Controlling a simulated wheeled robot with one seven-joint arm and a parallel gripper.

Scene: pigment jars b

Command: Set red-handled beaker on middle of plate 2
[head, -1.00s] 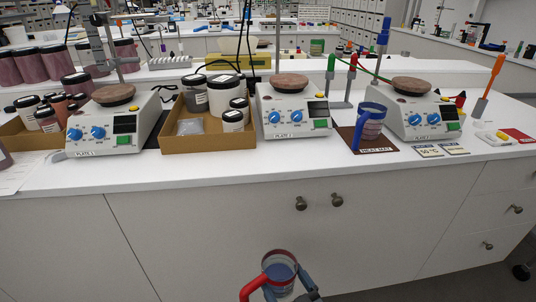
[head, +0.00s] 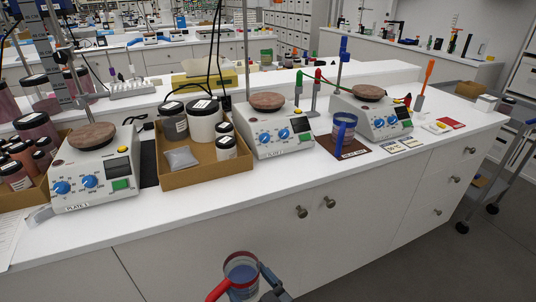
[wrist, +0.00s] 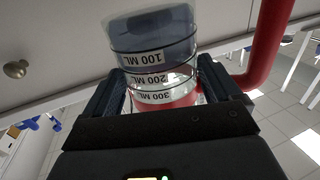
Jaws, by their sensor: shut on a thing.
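The red-handled beaker (head: 241,268) is clear with blue contents. It stands roughly upright, low in front of the bench in the head view. My gripper (wrist: 163,88) is shut around its side; the red handle (wrist: 268,45) sticks out to the right in the wrist view. Plate 2 looks to be the middle white hotplate (head: 272,135), though its label is small. Its round brown top (head: 267,101) is bare. Similar hotplates stand at left, labelled plate 1 (head: 95,170), and at right (head: 372,115).
A blue-handled beaker (head: 343,130) stands on a brown mat (head: 338,147) between the middle and right hotplates. A cardboard tray (head: 190,178) with jars lies left of the middle hotplate. A stand rod rises behind it. The bench front (head: 190,240) lies behind the held beaker.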

